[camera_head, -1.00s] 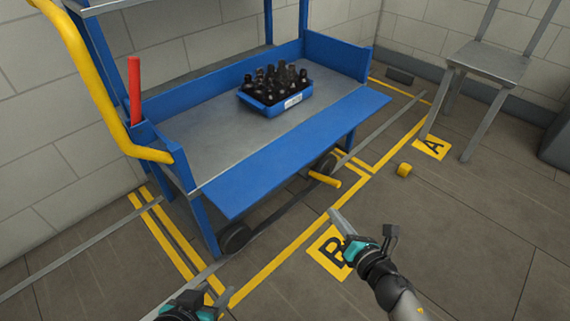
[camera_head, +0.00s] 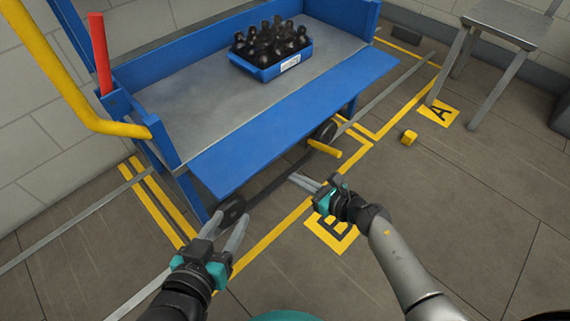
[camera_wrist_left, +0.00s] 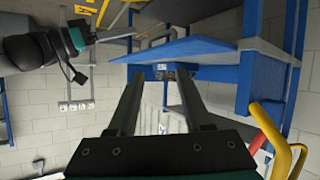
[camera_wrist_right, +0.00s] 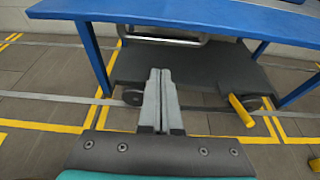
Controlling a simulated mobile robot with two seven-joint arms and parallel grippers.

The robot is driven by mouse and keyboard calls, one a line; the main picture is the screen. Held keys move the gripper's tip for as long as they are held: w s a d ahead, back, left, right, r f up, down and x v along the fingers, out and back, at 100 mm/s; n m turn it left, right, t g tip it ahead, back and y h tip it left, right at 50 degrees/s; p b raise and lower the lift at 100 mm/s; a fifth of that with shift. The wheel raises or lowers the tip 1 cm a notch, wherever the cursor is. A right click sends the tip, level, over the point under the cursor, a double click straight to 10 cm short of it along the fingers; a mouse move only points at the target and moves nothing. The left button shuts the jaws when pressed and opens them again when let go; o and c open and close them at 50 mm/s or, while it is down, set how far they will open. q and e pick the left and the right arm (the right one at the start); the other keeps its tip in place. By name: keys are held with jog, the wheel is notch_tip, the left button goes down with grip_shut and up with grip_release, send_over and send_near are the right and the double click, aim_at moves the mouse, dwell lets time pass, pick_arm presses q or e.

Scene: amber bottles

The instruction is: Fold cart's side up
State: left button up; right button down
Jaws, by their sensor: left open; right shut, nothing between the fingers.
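The cart's side (camera_head: 290,120) is a long blue flap along the cart's near edge, folded out and sloping slightly down from the grey deck (camera_head: 200,105). It shows above the fingers in the left wrist view (camera_wrist_left: 200,46) and across the top of the right wrist view (camera_wrist_right: 200,14). My left gripper (camera_head: 225,226) is open and empty, in front of and below the flap's left end. My right gripper (camera_head: 298,180) is shut and empty, below and in front of the flap's middle. Neither gripper appears to touch the flap.
A blue crate of amber bottles (camera_head: 267,72) stands on the deck. A yellow handle (camera_head: 60,85) and a red post (camera_head: 99,50) rise at the cart's left. A yellow pedal (camera_head: 325,149) sticks out below the flap.

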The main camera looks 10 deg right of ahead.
pick_arm(q)
jog(key=shift+s+d+r+n+t+h+b, duration=0.25)
jog(key=shift+d+r+t+h+b, duration=0.3)
jog(key=shift+t, duration=0.45)
jog(key=shift+s+d+r+n+t+h+b, duration=0.2)
jog(key=shift+d+r+t+b, duration=0.25)
jog(key=shift+d+r+t, duration=0.4)
pick_arm(e)
jog(key=shift+w+a+r, duration=0.4)
jog(key=shift+w+a, duration=0.1)
jog(key=shift+w, duration=0.15)
jog(key=shift+w+a+r, duration=0.35)
jog(key=shift+w+a, duration=0.15)
jog(key=shift+w, duration=0.15)
jog(key=shift+w+a+r, duration=0.4)
jog(key=shift+w+a, duration=0.1)
jog(key=shift+w, duration=0.15)
pick_arm(q)
jog(key=shift+a+f, duration=0.15)
jog(key=shift+a, duration=0.05)
jog(key=shift+s, duration=0.1)
